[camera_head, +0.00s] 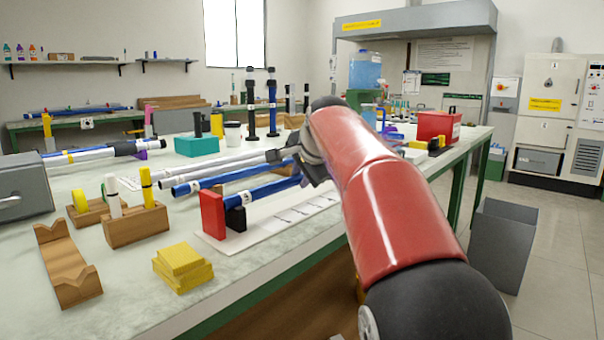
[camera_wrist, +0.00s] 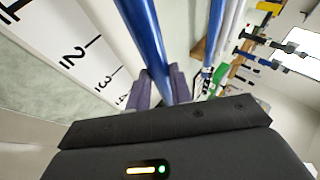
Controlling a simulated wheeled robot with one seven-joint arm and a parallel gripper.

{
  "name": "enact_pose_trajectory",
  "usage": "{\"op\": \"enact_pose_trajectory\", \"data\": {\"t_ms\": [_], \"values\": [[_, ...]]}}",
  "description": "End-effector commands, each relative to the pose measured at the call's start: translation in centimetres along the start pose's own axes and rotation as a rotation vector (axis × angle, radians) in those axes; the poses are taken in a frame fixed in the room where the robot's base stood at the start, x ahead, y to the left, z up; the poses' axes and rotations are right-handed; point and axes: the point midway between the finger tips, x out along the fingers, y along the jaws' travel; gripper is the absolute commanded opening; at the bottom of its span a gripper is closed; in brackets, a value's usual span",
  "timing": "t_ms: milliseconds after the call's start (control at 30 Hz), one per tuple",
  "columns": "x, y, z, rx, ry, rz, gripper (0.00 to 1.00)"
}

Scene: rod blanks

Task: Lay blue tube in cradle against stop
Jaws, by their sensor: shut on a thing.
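The blue tube (camera_head: 268,190) slants over a white board with a printed scale. My gripper (camera_head: 308,168) is shut on it near its right part; in the wrist view the tube (camera_wrist: 150,45) runs between the two fingers (camera_wrist: 160,88). The red stop (camera_head: 213,213) stands upright at the board's left end. A black cradle block (camera_head: 236,219) is beside it, under the tube's left end. That end is close to the stop; I cannot tell whether it touches the stop or rests in the cradle. My arm hides the tube's far end.
Another blue tube (camera_head: 205,184) and white tubes (camera_head: 215,168) lie behind. A wooden V-block (camera_head: 68,265), a wooden marker holder (camera_head: 136,225) and yellow pads (camera_head: 182,268) are at the front left. A red box (camera_head: 436,126) stands at right. The board's front strip (camera_head: 300,213) is clear.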

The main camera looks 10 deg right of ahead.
Motion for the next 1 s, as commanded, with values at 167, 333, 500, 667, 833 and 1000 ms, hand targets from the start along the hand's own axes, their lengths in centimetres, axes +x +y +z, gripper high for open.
{"op": "enact_pose_trajectory", "data": {"t_ms": [167, 333, 500, 667, 833, 1000], "values": [[-0.06, -0.06, -0.02, 0.000, 0.000, -0.001, 0.00], [-0.09, -0.06, 0.03, 0.000, 0.000, -0.001, 0.00], [-0.14, -0.05, 0.20, -0.001, 0.000, -0.001, 0.00], [-0.22, -0.05, 0.37, -0.001, 0.001, -0.001, 0.00], [-0.31, -0.06, 0.57, -0.001, 0.000, -0.001, 0.00], [-0.40, -0.08, 0.77, 0.000, 0.000, -0.002, 0.00]]}}
